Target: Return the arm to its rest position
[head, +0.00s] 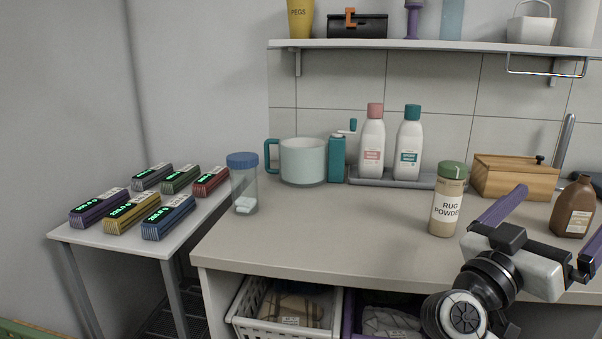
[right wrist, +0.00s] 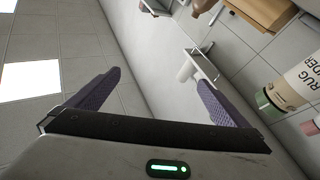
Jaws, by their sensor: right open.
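My right gripper (head: 550,225) is at the right of the head view, in front of and above the counter's front edge. Its two purple fingers are spread wide with nothing between them. In the right wrist view, the open fingers (right wrist: 160,95) show against the wall and ceiling, and the gap is empty. The rug powder bottle (head: 448,205), tan with a green lid, stands upright on the counter left of the gripper, apart from it. The bottle also shows at the right of the right wrist view (right wrist: 300,85). My left gripper does not show.
The counter (head: 330,225) holds a clear blue-lidded jar (head: 243,185), a pale mug (head: 303,160), two white bottles, a wooden box (head: 515,177) and a brown bottle (head: 573,208). A shelf (head: 430,45) hangs above. Laundry baskets (head: 255,320) sit below. A side table at left holds several coloured bundles.

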